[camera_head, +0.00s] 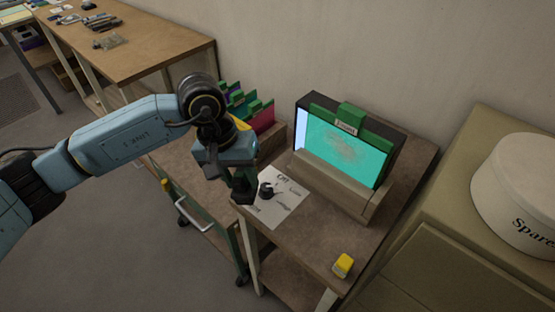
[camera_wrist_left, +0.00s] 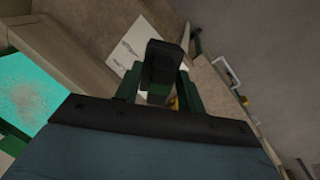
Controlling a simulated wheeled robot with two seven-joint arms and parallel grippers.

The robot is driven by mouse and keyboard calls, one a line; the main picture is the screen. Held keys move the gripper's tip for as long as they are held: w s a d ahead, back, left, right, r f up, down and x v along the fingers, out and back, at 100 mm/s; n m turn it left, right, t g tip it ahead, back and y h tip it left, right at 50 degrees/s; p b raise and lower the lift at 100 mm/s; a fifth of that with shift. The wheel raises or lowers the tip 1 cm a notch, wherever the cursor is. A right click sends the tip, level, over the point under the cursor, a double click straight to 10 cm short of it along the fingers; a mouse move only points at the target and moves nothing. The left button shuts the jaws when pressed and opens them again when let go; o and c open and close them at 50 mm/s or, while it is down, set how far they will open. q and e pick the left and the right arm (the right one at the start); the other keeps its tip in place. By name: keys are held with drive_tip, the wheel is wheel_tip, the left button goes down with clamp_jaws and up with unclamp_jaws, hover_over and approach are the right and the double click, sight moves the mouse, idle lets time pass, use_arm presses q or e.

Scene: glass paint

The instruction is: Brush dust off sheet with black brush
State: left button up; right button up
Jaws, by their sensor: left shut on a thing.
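The cyan sheet (camera_head: 325,160) stands upright in a wooden holder, under a green top clip (camera_head: 350,119) with a label. A grey dusty patch lies across its middle. Part of the sheet shows at the left of the left wrist view (camera_wrist_left: 22,85). My left gripper (camera_head: 243,187) is in front and to the left of the sheet, apart from it, above the table. It is shut on the black brush (camera_wrist_left: 163,62), whose dark block shows between the green fingers. A dark part of the brush (camera_head: 267,190) seems to show over the white paper. My right gripper is not in view.
A white paper (camera_head: 283,207) with drawn outlines lies on the brown table. A yellow block (camera_head: 343,264) sits at the front corner. Green-clipped coloured sheets (camera_head: 262,116) stand behind my left arm. A white "Spare" bin (camera_head: 520,185) is at the right.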

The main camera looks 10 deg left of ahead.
use_arm(q)
drive_tip(key=s+d+n+h+p, duration=0.1)
drive_tip(key=d+n+h+p, duration=0.1)
drive_tip(key=d+h, duration=0.6)
drive_tip(key=w+d+n+t+p, duration=0.3)
drive_tip(key=w+n+t, duration=0.3)
drive_tip(key=t, duration=0.8)
drive_tip(key=shift+w+d+r+n+t+p, duration=0.35)
drive_tip(key=shift+r+n+t+p, duration=0.1)
drive_tip(key=shift+n, duration=1.35)
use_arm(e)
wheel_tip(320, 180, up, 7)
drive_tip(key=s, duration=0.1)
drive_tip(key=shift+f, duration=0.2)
use_arm(q)
drive_tip(key=shift+x, duration=0.95)
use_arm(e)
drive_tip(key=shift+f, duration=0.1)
